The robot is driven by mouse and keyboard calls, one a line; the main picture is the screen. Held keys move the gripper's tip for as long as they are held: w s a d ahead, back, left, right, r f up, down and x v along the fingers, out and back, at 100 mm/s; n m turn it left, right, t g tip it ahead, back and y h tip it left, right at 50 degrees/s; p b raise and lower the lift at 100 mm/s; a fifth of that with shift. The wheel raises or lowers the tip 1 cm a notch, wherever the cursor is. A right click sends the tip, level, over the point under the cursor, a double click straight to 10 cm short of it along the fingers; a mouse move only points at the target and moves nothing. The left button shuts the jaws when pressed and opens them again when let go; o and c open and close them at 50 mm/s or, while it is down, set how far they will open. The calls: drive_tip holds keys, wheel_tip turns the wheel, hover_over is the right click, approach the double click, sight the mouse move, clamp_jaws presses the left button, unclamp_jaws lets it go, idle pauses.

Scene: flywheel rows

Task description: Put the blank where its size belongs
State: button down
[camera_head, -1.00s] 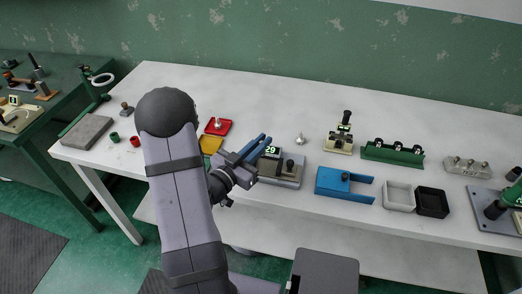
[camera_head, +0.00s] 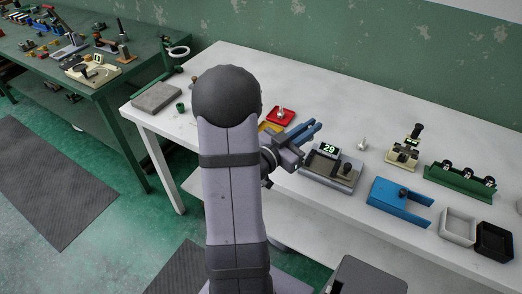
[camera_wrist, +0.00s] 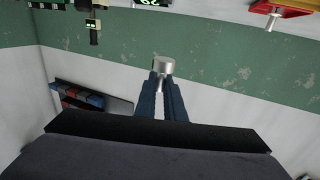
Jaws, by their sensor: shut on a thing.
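My gripper (camera_head: 312,130) is shut on the blank (camera_wrist: 163,68), a silvery metal piece with a wide round head and thin stem, seen between the blue fingertips in the wrist view. In the head view the blank cannot be made out. The gripper hangs above the bench, just left of and behind the gauge with a "29" display (camera_head: 338,171). A red tray (camera_head: 290,122) with a similar metal piece in it lies left of the gripper. A yellow tray (camera_head: 266,126) beside it is partly hidden by my arm. Another metal piece (camera_head: 362,144) stands right of the display.
Right of the gauge are a blue forked fixture (camera_head: 388,196), a beige device (camera_head: 400,158), a green rack (camera_head: 455,180), a white bin (camera_head: 443,233) and a black bin (camera_head: 481,247). A grey slab (camera_head: 157,97) lies at the bench's left end.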

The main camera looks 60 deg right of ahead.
drive_tip(key=w+a+n+t+b, duration=0.2)
drive_tip(key=w+t+b, duration=0.1)
drive_tip(key=w, duration=0.5)
drive_tip(key=w+a+n+t+b, duration=0.2)
drive_tip(key=w+t+b, duration=0.1)
drive_tip(key=w, duration=0.5)
drive_tip(key=shift+h, duration=0.4)
drive_tip(key=shift+w+d+f, duration=0.15)
drive_tip(key=shift+f, duration=1.7)
drive_tip(key=shift+w+d+f, duration=0.1)
drive_tip(key=shift+f, duration=1.75)
drive_tip(key=shift+w+d+f, duration=0.15)
drive_tip(key=shift+f, duration=1.7)
drive_tip(key=shift+b, duration=0.3)
drive_tip(key=shift+f, duration=0.2)
drive_tip(key=c, duration=1.8)
unclamp_jaws()
drive_tip(key=shift+c, duration=0.2)
drive_tip(key=shift+r, duration=0.1)
